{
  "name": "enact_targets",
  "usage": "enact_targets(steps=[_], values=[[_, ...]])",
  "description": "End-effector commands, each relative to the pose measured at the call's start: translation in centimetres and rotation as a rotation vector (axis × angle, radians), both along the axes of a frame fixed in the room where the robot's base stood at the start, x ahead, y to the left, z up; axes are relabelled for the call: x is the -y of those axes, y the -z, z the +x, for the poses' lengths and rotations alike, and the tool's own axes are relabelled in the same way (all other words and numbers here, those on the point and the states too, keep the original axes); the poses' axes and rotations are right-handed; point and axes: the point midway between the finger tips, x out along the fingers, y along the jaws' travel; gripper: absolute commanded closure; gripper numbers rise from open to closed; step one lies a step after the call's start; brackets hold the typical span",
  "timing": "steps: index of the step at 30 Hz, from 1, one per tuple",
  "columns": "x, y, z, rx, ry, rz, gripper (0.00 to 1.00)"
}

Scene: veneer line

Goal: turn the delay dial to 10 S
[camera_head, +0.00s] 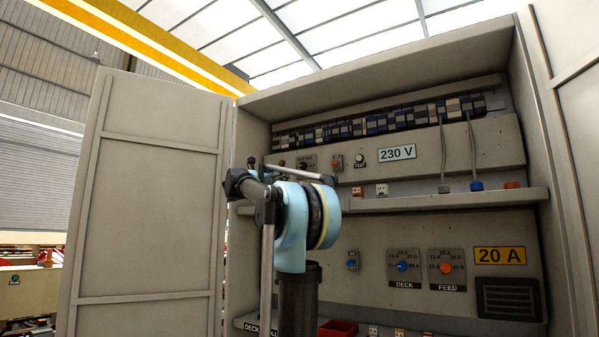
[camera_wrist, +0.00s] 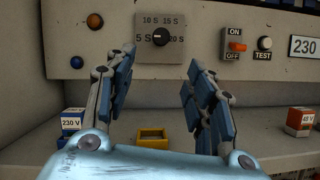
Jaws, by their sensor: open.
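The delay dial (camera_wrist: 160,37) is a black round knob on a grey plate marked 5 S, 10 S, 15 S and 20 S, on the upper panel. Its pale pointer mark appears to face left, toward 5 S. The dial plate also shows small in the head view (camera_head: 307,163), just above my arm. My gripper (camera_wrist: 160,62) is open and empty, with one blue-padded finger on each side below the dial. The fingers appear apart from the knob, and the left fingertip overlaps the plate's lower left edge in the picture. My gripper cannot be made out clearly in the head view.
Right of the dial are an orange ON/OFF switch (camera_wrist: 237,46), a TEST button (camera_wrist: 264,43) and a 230 V sign (camera_head: 397,152). A shelf below holds a yellow frame (camera_wrist: 153,137) and small boxes. DECK (camera_head: 402,266) and FEED (camera_head: 446,267) dials sit lower.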

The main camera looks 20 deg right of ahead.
Motion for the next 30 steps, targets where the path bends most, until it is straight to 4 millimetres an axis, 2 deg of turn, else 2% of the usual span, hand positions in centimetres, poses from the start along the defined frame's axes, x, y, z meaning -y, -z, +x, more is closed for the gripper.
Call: enact_targets(steps=[5, 24, 30], values=[[1.5, -0.8, 1.0, -0.001, 0.003, -0.002, 0.51], [10.2, -4.9, 6.7, 0.001, 0.003, 0.001, 0.51], [12.2, -5.9, 7.9, 0.001, 0.001, 0.001, 0.51]])
